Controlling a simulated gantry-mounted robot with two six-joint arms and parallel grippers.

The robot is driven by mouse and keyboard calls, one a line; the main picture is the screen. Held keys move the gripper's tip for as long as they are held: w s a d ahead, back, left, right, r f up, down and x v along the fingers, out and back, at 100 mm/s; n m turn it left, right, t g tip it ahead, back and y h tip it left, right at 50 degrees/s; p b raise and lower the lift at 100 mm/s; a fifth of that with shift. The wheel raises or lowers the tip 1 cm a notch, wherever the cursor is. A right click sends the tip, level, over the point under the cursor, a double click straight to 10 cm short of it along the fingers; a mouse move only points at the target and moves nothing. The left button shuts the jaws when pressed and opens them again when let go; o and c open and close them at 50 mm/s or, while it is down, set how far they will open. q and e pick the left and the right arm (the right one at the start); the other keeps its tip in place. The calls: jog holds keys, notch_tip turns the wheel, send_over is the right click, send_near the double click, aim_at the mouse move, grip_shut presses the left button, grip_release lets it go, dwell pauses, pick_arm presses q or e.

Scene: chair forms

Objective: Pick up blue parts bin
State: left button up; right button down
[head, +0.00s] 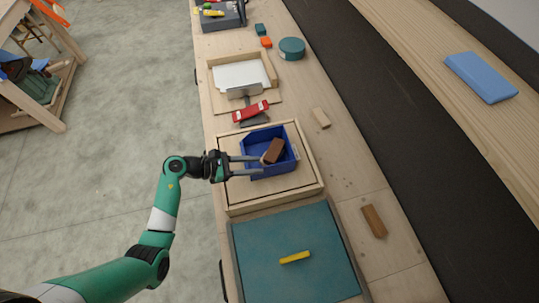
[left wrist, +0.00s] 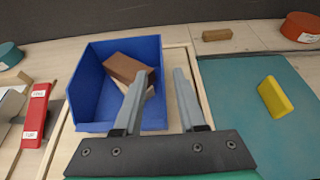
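The blue parts bin (head: 284,132) sits upright on a light wooden framed board on the bench. It also shows in the left wrist view (left wrist: 88,90). A brown block (head: 273,151) lies tilted inside it, with a paler wooden piece partly hidden beneath. My left gripper (head: 252,165) reaches in from the left, its fingers spread apart. In the left wrist view the gripper (left wrist: 158,88) has one finger over the bin's inside and the other outside its right wall, with that wall between them. I cannot tell whether either finger touches it. My right gripper is not in view.
A teal mat (head: 285,265) with a yellow block (head: 295,257) lies nearer. Beyond the bin are a red clamp-like tool (head: 251,111) and a wooden tray with white sheet (head: 240,75). Wooden blocks (head: 374,221) lie right of the board; bench around them is mostly clear.

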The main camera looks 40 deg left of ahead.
aim_at(275, 165)
pick_arm(q)
jog(key=b+x, duration=0.1)
jog(key=x, duration=0.6)
jog(key=shift+s+d+f, duration=0.1)
jog(key=shift+s+d, duration=0.05)
jog(key=shift+w+d, duration=0.1)
jog(key=shift+w, duration=0.2)
grip_shut()
dwell(1.0)
